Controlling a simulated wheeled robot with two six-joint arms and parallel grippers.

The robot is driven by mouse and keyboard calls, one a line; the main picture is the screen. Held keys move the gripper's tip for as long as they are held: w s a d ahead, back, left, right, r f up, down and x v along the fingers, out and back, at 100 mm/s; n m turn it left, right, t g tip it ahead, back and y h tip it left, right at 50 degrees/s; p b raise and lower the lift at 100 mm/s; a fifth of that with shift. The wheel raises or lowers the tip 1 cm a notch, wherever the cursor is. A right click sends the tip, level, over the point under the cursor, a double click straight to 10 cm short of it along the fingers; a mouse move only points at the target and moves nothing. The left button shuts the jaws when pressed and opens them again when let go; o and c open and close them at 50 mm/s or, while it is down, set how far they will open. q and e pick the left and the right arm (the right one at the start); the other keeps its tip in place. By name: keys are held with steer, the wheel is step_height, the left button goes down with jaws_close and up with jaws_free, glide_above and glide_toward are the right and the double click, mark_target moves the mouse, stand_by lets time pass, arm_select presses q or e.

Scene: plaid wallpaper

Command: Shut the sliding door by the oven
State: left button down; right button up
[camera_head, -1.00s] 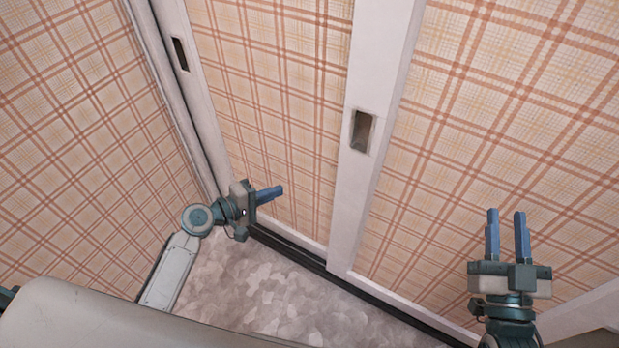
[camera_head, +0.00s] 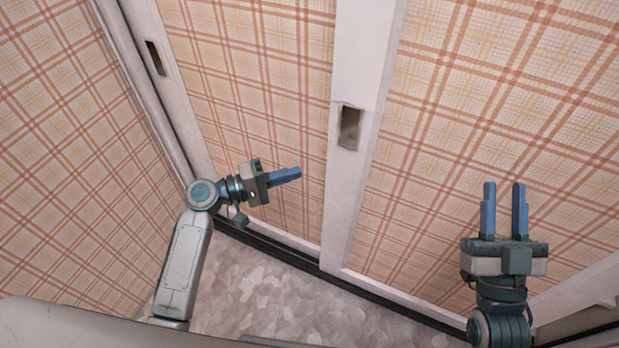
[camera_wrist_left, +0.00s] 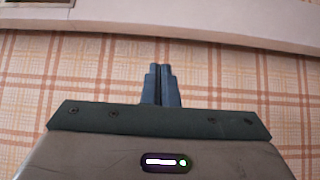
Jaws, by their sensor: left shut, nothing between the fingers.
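The sliding door shows as plaid panels in white frames in the head view: a left panel (camera_head: 250,90) and a right panel (camera_head: 480,140). A recessed handle (camera_head: 349,127) sits in the white stile between them, and another recessed handle (camera_head: 155,58) is in the far-left stile. My left gripper (camera_head: 298,174) is shut and empty in front of the left panel, below and left of the middle handle, pointing right. In the left wrist view its closed fingers (camera_wrist_left: 160,86) point toward a white frame strip (camera_wrist_left: 160,20). My right gripper (camera_head: 504,186) is open and empty before the right panel. No oven shows.
A plaid wall (camera_head: 70,150) stands at the left, close to my left arm. A dark floor track (camera_head: 290,258) runs along the foot of the panels. The grey mottled floor (camera_head: 265,300) in front is clear.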

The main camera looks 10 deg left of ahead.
arm_select(q)
steer(key=d, duration=0.5)
steer(key=shift+s, duration=0.4)
arm_select(e)
steer(key=shift+f, duration=0.1)
